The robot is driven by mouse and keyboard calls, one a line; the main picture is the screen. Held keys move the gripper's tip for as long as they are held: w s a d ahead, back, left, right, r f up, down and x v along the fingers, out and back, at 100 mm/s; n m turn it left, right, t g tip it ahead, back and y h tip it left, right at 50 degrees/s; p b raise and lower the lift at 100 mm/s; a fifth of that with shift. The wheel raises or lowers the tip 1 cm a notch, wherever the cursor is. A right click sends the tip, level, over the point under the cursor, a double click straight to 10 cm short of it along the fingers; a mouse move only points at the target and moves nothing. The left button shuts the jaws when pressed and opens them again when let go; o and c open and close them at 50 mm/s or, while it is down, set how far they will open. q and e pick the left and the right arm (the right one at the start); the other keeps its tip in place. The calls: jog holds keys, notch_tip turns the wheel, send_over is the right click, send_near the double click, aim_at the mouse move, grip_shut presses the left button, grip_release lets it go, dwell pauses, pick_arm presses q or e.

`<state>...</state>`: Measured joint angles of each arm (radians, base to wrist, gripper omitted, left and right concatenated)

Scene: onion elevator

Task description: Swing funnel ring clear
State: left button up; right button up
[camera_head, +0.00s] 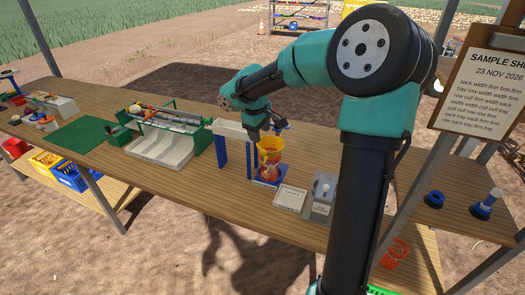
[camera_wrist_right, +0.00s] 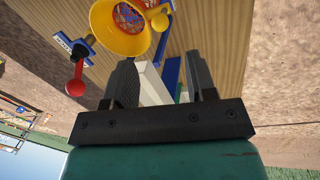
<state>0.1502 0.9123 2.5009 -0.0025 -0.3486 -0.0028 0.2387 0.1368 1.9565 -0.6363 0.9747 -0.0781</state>
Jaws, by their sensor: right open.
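The yellow funnel ring (camera_head: 270,143) sits on a blue stand (camera_head: 250,166) near the middle of the table, above a reddish net sack (camera_head: 270,168). In the right wrist view the yellow funnel (camera_wrist_right: 100,17) is at the top, with red netting (camera_wrist_right: 135,15) inside its ring. My left gripper is not in view.
A grey-white tray (camera_head: 160,150) with a green-framed roller stands left of the funnel. A small labelled tray (camera_head: 290,199) and a grey box (camera_head: 322,205) stand right of it. A clipboard sign (camera_head: 485,85) hangs upper right.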

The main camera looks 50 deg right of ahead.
aim_at(262, 151)
jog(key=f, duration=0.3)
jog(key=d+f, duration=0.1)
jog(key=f, duration=0.5)
jog(key=shift+w+d+f, duration=0.1)
jog(key=shift+w+d, duration=0.05)
jog(key=shift+d, duration=0.25)
jog(key=shift+c, duration=0.4)
grip_shut()
